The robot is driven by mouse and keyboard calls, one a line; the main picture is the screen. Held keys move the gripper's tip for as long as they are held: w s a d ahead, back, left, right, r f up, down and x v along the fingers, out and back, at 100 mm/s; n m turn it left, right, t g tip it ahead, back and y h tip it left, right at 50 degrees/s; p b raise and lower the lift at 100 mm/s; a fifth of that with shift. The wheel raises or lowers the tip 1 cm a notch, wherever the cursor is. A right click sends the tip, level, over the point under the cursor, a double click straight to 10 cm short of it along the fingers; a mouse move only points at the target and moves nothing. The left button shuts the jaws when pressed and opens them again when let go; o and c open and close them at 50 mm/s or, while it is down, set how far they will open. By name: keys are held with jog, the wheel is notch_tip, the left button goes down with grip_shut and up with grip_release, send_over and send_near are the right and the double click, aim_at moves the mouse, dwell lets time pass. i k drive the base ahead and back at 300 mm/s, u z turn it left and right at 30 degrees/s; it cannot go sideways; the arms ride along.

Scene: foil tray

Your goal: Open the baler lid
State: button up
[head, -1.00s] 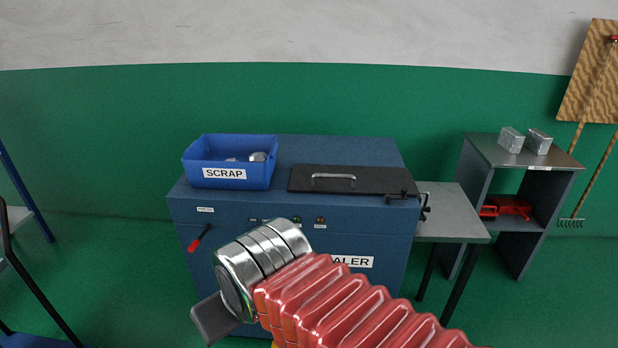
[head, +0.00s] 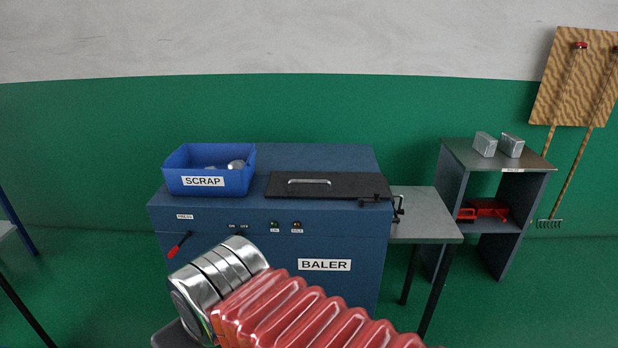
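The baler (head: 280,250) is a blue cabinet labelled BALER. Its black lid (head: 300,192) lies flat and closed on the right part of the top, with a silver handle (head: 309,183) on it. A dark latch (head: 376,198) sits at the lid's front right corner; I cannot tell if it is fastened. My gripper (head: 172,338) shows only as a grey piece at the bottom edge, below my silver wrist and red bellows. It is in front of the baler, low and left of the lid, apart from it. Its fingers are mostly hidden.
A blue SCRAP bin (head: 208,168) with metal pieces stands left of the lid. A red-handled lever (head: 178,246) sticks out of the baler's front. A grey side table (head: 425,215) adjoins the right side. A shelf unit (head: 497,155) beyond holds two silver blocks.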

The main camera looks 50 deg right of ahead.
aim_at(281, 184)
jog(key=z, duration=0.1)
jog(key=i, duration=0.65)
jog(key=z, duration=0.6)
jog(key=i, duration=0.75)
jog(key=z, duration=0.45)
